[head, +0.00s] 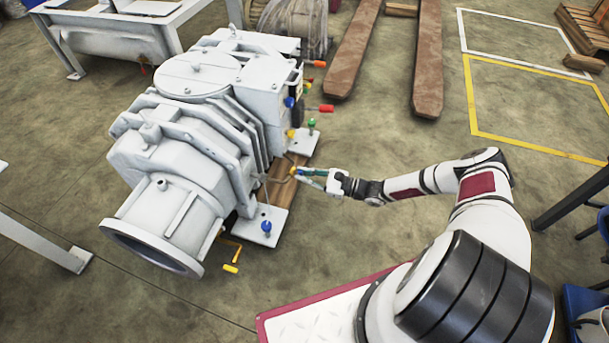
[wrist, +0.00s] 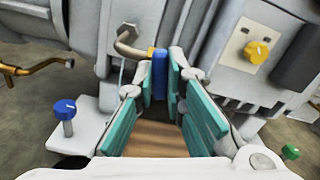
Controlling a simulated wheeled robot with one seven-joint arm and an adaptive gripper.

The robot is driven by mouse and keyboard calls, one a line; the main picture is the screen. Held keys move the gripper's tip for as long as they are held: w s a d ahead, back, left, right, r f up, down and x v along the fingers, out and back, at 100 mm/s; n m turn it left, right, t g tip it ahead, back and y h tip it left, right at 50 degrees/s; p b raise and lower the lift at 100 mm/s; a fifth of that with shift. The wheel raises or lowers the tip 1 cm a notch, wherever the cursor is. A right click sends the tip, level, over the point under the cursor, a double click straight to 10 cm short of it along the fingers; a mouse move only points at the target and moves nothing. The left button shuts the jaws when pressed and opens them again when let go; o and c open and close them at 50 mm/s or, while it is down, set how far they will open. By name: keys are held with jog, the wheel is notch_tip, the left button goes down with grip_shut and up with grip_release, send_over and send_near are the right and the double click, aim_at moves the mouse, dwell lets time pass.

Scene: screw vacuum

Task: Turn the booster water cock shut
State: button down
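A cock with a flat blue handle (wrist: 160,72) and a small yellow part sits beside a bent pipe (wrist: 130,46) on the side of the white machine (head: 197,78). I take it for the booster water cock; no label is readable. My gripper (head: 297,175) reaches in from the right in the head view. In the wrist view, its teal-padded fingers (wrist: 161,88) stand on both sides of the blue handle with little or no gap, shut on it. The handle looks upright there. In the head view the fingers mostly hide it.
A yellow knob (wrist: 256,51) is right of the handle, a green knob (wrist: 290,152) lower right, a blue knob (wrist: 65,107) on a foot plate at left. Red handles (head: 326,108) stick out farther back.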

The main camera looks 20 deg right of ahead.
jog(key=shift+m+b, duration=0.5)
jog(key=shift+m, duration=1.2)
jog(key=c, duration=1.6)
grip_release()
jog(key=shift+c, duration=0.2)
jog(key=v, duration=1.2)
